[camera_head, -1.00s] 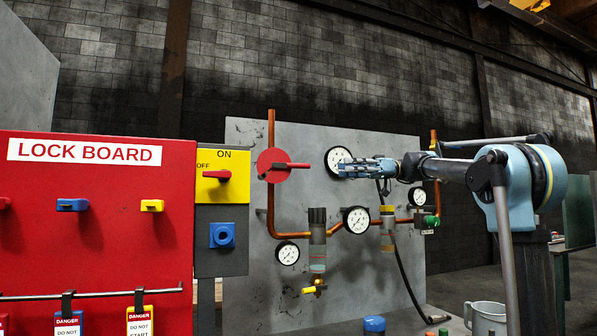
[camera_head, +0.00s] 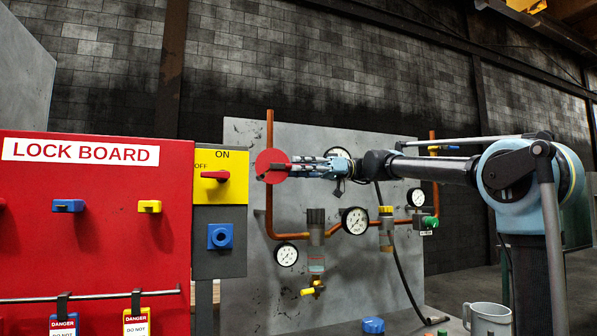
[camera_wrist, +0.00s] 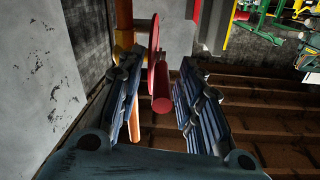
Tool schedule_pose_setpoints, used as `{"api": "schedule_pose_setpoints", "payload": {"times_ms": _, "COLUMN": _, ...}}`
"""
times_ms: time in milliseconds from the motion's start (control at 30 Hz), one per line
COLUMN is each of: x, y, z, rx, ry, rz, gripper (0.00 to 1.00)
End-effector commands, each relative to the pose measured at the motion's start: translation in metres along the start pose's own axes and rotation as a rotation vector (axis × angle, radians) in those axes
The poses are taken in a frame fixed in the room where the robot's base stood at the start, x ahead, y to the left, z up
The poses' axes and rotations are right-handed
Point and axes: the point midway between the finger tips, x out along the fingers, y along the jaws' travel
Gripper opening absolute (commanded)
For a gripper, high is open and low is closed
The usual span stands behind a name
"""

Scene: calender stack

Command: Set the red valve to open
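The red valve (camera_head: 268,160) is a round red disc with a handle, on the copper pipe at the left of the grey panel. In the head view my gripper (camera_head: 293,167) reaches in from the right, its fingertips at the disc's right side, covering much of the handle. In the wrist view the red disc (camera_wrist: 153,50) stands nearly edge-on, and the red handle (camera_wrist: 161,97) lies between the two blue fingers. My gripper (camera_wrist: 160,70) is open, with gaps visible on both sides of the handle.
The red lock board (camera_head: 90,220) and the yellow ON/OFF switch box (camera_head: 232,160) stand left of the valve. Pressure gauges (camera_head: 355,221) and a yellow valve (camera_head: 314,288) sit on the panel below my arm. A grey mug (camera_head: 487,318) stands at the lower right.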

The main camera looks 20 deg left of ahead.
Motion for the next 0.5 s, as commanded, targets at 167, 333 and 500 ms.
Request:
{"api": "schedule_pose_setpoints", "payload": {"times_ms": 167, "x": 0.015, "y": 0.000, "z": 0.000, "rx": 0.000, "ry": 0.000, "rz": -0.001, "gripper": 0.34}}
{"api": "schedule_pose_setpoints", "payload": {"times_ms": 333, "x": 0.018, "y": 0.000, "z": 0.000, "rx": 0.000, "ry": 0.000, "rz": 0.001, "gripper": 0.34}}
{"api": "schedule_pose_setpoints", "payload": {"times_ms": 500, "x": 0.018, "y": 0.000, "z": 0.000, "rx": 0.000, "ry": 0.000, "rz": 0.001, "gripper": 0.34}}
